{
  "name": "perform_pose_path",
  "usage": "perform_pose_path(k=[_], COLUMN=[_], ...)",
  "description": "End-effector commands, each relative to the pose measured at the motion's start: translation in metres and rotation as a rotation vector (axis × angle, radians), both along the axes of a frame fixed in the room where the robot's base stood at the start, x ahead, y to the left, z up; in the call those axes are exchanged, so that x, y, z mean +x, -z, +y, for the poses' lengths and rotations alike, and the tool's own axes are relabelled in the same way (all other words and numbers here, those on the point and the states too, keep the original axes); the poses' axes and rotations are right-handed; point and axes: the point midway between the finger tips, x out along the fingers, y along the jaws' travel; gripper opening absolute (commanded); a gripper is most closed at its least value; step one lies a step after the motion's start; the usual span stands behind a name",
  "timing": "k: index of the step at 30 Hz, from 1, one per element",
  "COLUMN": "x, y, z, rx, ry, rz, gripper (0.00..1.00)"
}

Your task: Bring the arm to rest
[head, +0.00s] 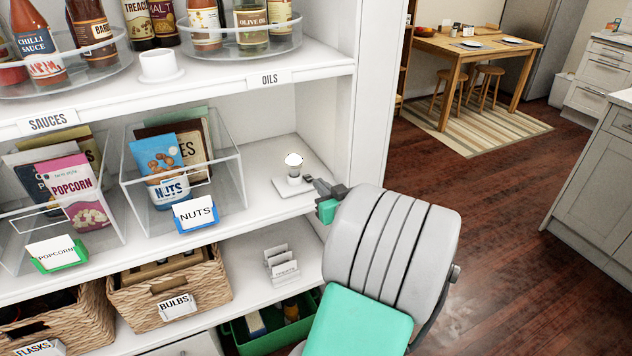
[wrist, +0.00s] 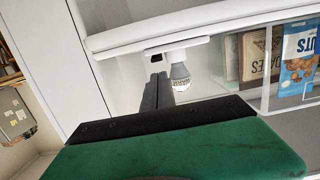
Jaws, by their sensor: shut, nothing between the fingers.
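My gripper (head: 318,186) is shut and empty. It is in front of the middle shelf, at its right end, with my grey and green arm behind it. In the wrist view its dark closed fingers (wrist: 157,88) point at the shelf. A white light bulb (head: 293,160) stands on a small light-coloured stand (head: 283,190) just beyond the fingertips. The bulb also shows in the wrist view (wrist: 180,76), turned over by the camera's angle, close beside the fingers with a narrow gap in that picture.
A clear bin with nuts (head: 236,190) stands left of the bulb. Below are a bulbs basket (head: 215,290), a small white card holder (head: 282,266) and a green crate (head: 237,340). The right shelf upright (head: 375,80) is close to my arm. Open floor (head: 520,230) lies to the right.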

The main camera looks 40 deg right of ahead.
Motion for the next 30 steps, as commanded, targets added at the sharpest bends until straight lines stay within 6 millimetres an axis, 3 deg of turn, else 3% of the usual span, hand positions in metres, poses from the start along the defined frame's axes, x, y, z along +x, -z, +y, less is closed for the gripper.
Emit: perform_pose_path(k=[11, 14, 17, 20, 22, 24, 27, 30], x=[0.000, 0.010, 0.036, 0.057, 0.053, 0.037, -0.002, -0.046], y=[0.000, -0.004, -0.011, -0.019, -0.024, -0.033, -0.051, -0.070], z=[0.001, 0.016, 0.065, 0.149, 0.206, 0.254, 0.307, 0.338], rx=[0.001, 0.007, 0.031, 0.067, 0.090, 0.106, 0.123, 0.142], ry=[-0.002, -0.040, -0.157, -0.315, -0.393, -0.433, -0.433, -0.387], rz=[0.002, 0.032, 0.136, 0.337, 0.499, 0.653, 0.853, 0.997], gripper=[0.00, 0.00, 0.00, 0.00, 0.00, 0.00, 0.00, 0.00])
